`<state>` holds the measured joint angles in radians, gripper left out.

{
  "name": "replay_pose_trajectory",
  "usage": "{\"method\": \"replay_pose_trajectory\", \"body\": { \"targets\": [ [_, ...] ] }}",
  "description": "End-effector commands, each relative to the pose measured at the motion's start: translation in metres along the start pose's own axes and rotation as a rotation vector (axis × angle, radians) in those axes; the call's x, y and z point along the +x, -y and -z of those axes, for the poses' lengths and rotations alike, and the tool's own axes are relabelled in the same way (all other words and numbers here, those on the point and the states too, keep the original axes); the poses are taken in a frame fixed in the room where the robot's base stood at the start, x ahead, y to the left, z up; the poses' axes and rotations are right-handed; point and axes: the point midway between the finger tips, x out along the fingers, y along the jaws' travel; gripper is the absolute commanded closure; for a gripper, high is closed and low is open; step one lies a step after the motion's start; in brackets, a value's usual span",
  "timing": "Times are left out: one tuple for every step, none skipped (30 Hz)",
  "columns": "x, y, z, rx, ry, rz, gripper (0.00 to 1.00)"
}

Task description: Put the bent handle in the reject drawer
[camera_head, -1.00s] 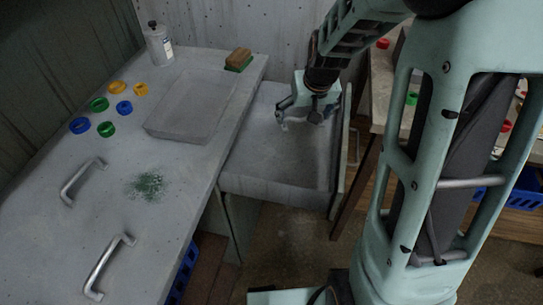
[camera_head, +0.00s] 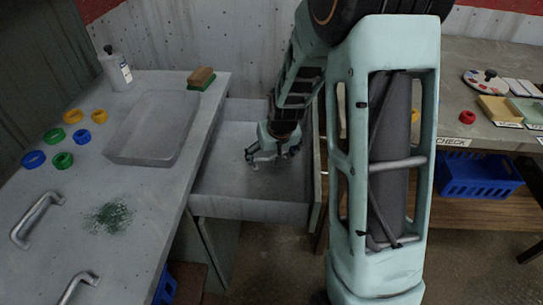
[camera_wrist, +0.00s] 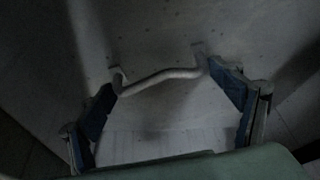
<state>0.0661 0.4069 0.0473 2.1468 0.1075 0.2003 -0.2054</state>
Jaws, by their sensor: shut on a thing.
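The open drawer (camera_head: 225,208) juts out beside the grey bench, and its floor is pale and bare. My gripper (camera_head: 266,157) is down inside it, near the middle. In the wrist view my gripper (camera_wrist: 162,80) is shut on the bent handle (camera_wrist: 160,77), a pale bar with a kink, held lengthwise between the blue finger pads. It lies close above the drawer floor, and I cannot tell whether it touches. In the head view the held handle is too small to make out clearly.
Two other handles (camera_head: 36,218) (camera_head: 76,286) lie on the bench, with green specks (camera_head: 110,216), a shallow tray (camera_head: 130,158), coloured rings (camera_head: 62,160), a bottle (camera_head: 117,72) and a brush (camera_head: 201,78). A second bench (camera_head: 470,75) with a blue crate (camera_head: 480,176) stands right.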

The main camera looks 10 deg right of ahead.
Motion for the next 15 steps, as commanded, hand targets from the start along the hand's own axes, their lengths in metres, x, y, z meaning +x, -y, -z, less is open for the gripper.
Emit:
{"method": "replay_pose_trajectory", "body": {
  "targets": [
    [-0.0011, 0.0000, 0.0011, 0.000, -0.002, 0.000, 0.40],
    [-0.0013, 0.0000, 0.0012, 0.000, -0.002, 0.000, 0.40],
    [-0.0013, 0.0000, 0.0012, 0.000, -0.002, 0.000, 0.40],
    [-0.0013, 0.0000, 0.0012, 0.000, -0.002, 0.000, 0.40],
    [-0.0010, 0.0000, 0.0011, 0.000, -0.002, 0.000, 0.40],
    [0.0001, 0.0000, 0.0006, 0.000, -0.002, 0.000, 0.40],
    [0.0013, 0.0000, 0.0001, -0.001, -0.002, 0.000, 0.40],
    [0.0025, 0.0000, -0.0004, -0.001, -0.002, 0.000, 0.40],
    [0.0019, 0.0000, -0.0002, -0.001, -0.002, 0.000, 0.13],
    [0.0013, 0.0000, 0.0000, -0.001, -0.002, 0.000, 0.10],
    [0.0012, 0.0000, 0.0000, -0.001, -0.002, 0.000, 0.06],
    [0.0012, 0.0000, 0.0000, -0.001, -0.002, 0.000, 0.02],
    [0.0012, 0.0000, 0.0000, -0.001, -0.002, 0.000, 0.00],
    [0.0012, 0.0000, 0.0000, -0.001, -0.002, 0.000, 0.00],
    [0.0012, 0.0000, 0.0000, -0.001, -0.002, 0.000, 0.00]
  ]
}}
